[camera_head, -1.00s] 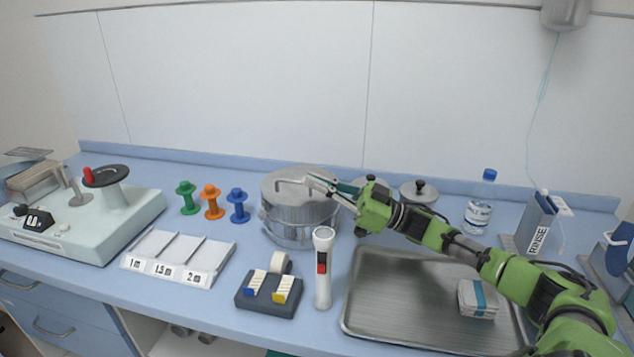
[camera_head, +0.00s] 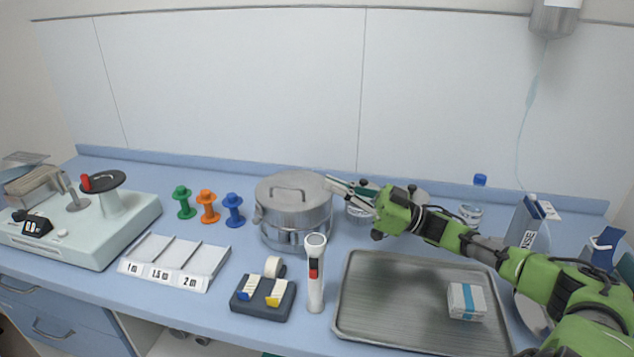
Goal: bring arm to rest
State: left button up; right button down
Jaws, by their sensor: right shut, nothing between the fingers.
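My right arm, green and black, reaches in from the right over the worktop. My right gripper (camera_head: 338,186) is shut and empty. Its fingers point left, just right of the lidded steel drum (camera_head: 293,212), and appear clear of the drum's lid and handle. Behind the gripper and wrist stand small steel lidded jars (camera_head: 361,212), partly hidden. My left arm and left gripper do not show.
A metal tray (camera_head: 390,318) with a banded white pack (camera_head: 466,300) lies below the arm. A flashlight (camera_head: 315,275), dark block (camera_head: 262,301), labelled sorter (camera_head: 172,262) and coloured spools (camera_head: 208,206) stand left. A bottle (camera_head: 471,212) and rinse container (camera_head: 526,232) are partly behind the arm.

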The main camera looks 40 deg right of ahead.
jog(key=shift+v, duration=2)
